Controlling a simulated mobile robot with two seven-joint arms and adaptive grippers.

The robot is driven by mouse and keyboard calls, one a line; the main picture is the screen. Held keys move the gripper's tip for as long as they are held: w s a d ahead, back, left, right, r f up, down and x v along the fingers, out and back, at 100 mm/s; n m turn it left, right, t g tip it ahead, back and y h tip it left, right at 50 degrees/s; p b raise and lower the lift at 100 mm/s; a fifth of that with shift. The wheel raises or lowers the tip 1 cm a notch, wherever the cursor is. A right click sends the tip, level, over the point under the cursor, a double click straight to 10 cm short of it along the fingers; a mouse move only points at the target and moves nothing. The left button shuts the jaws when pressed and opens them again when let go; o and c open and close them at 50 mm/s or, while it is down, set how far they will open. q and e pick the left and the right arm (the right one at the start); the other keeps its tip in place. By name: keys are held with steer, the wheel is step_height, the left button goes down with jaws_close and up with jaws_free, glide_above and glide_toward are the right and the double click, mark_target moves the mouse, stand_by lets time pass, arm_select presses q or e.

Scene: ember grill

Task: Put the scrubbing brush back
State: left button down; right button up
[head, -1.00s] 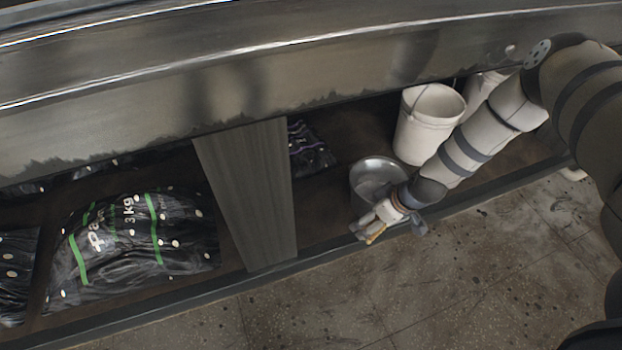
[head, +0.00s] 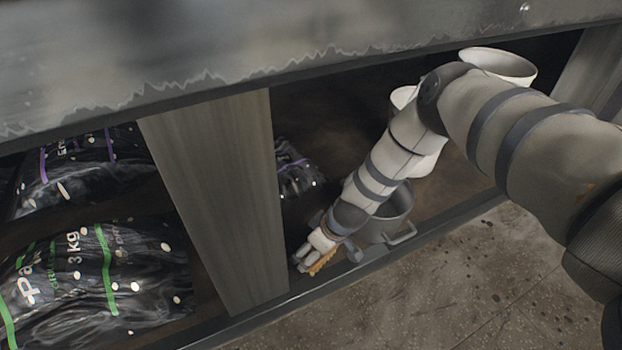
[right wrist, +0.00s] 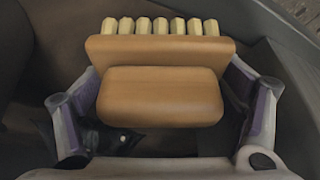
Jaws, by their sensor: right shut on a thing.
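The scrubbing brush (right wrist: 160,95) has a tan wooden body with a row of pale bristle tufts along its far side in the right wrist view. My right gripper (head: 308,264) is shut on it, with a finger on each side of the wooden block. In the head view only a small orange-tan part of the brush (head: 322,263) shows beside the fingers. The gripper is low inside the shelf bay, just right of the upright panel (head: 225,200) and near the front edge. My left gripper is not in view.
A metal pot (head: 398,213) with a side handle stands right behind my forearm. White buckets (head: 497,66) stand farther back. Black bags (head: 130,270) lie left of the panel, and another (head: 297,172) lies behind the gripper. A raised lip (head: 370,268) edges the shelf.

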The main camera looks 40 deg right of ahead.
steer(key=shift+f, duration=0.35)
steer(key=shift+c, duration=0.5)
steer(key=shift+f, duration=0.3)
steer(key=o, duration=1.1)
steer(key=shift+c, duration=0.2)
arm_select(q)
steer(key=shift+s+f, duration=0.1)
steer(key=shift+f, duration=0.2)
arm_select(e)
steer(key=shift+r, duration=0.15)
